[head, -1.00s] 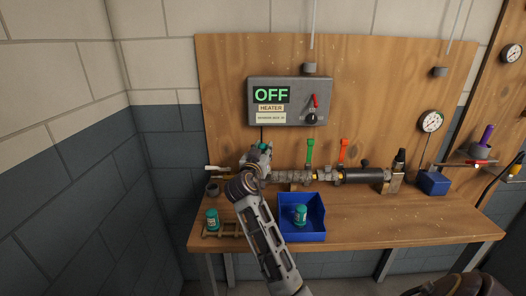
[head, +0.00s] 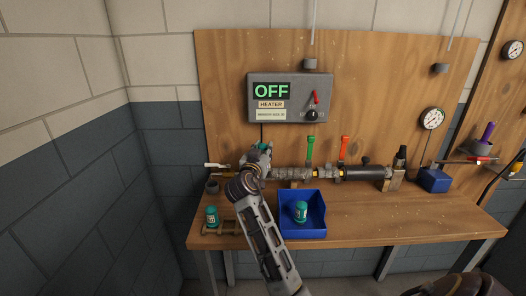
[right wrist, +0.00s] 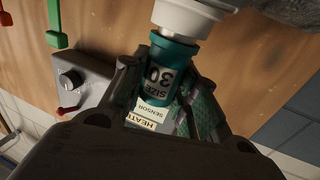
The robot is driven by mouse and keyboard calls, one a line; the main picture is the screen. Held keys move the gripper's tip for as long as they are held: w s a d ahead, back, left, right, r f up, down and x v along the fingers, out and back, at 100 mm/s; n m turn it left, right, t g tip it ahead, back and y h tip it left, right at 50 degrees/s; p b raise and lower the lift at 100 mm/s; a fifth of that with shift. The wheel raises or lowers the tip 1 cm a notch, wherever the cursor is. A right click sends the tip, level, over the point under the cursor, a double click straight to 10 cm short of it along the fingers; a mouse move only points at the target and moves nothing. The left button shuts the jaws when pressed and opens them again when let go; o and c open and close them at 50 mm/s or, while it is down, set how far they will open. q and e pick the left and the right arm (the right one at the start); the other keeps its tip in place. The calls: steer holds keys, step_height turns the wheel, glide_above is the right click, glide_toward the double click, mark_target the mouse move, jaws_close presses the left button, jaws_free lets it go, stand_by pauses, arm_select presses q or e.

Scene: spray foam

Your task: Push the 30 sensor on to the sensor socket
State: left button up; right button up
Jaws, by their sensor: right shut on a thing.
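The 30 sensor (right wrist: 160,78) is a teal cylinder marked "SIZE 30" in the right wrist view. My right gripper (right wrist: 165,105) is shut on it, with a finger on each side. The sensor's end meets a pale round fitting (right wrist: 195,18), which looks like the sensor socket; I cannot tell how far it is seated. In the head view my right gripper (head: 258,158) is at the left end of the pipe assembly (head: 290,174), with a bit of teal (head: 264,146) showing at it.
A blue bin (head: 314,232) holds another teal sensor (head: 300,211). A heater box (head: 290,98) reading OFF hangs above. Green (head: 310,150) and orange-red (head: 343,150) valve handles rise from the pipe.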

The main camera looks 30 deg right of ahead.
steer(key=shift+f+b, duration=0.3)
steer(key=shift+f, duration=0.1)
steer(key=o, duration=1.1)
steer(key=shift+r, duration=0.2)
